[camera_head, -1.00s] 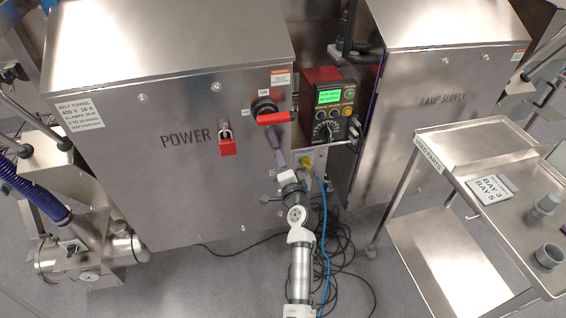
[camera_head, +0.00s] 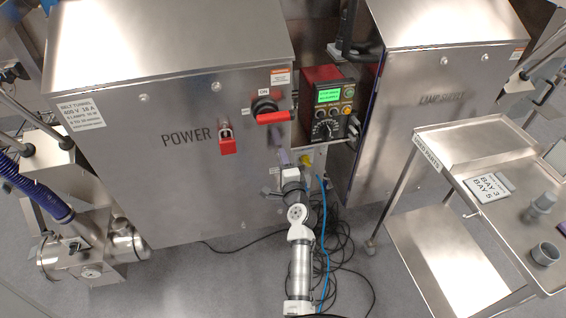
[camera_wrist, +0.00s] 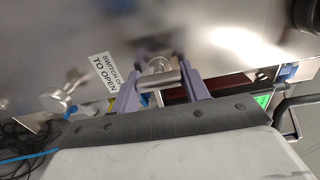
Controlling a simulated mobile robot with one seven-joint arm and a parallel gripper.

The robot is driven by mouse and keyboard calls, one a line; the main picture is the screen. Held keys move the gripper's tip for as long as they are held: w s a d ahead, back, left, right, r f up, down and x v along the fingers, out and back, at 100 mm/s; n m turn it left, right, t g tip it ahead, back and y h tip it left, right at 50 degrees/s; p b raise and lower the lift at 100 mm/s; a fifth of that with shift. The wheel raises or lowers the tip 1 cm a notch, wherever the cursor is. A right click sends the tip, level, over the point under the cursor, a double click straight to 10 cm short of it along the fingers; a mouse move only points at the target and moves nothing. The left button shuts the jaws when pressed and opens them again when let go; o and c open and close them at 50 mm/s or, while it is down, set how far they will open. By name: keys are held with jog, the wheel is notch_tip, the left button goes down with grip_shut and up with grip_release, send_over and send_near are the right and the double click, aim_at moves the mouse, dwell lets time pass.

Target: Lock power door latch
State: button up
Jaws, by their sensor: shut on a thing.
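The power door (camera_head: 180,190) is the brushed steel front of the cabinet marked POWER. My gripper (camera_head: 283,157) is at its right edge, below the red rotary switch handle (camera_head: 274,118). In the wrist view, my gripper's purple fingers (camera_wrist: 160,72) are shut on a small steel latch handle (camera_wrist: 158,79), one finger on each side. The handle lies crosswise between them, against the steel panel. In the head view my gripper and wrist hide this latch. A second steel latch knob (camera_wrist: 60,102) stands left in the wrist view, beside a SWITCH OFF TO OPEN label (camera_wrist: 106,72).
A red padlock (camera_head: 227,143) hangs on the door. A control box with a green screen (camera_head: 329,97) stands right of the switch. Cables (camera_head: 340,250) lie on the floor near my arm. A steel cart (camera_head: 450,190) stands at the right.

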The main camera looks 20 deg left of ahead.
jog(key=o, duration=1)
jog(key=shift+b+v, duration=1.65)
jog(key=shift+v, duration=5.3)
jog(key=shift+w, duration=0.1)
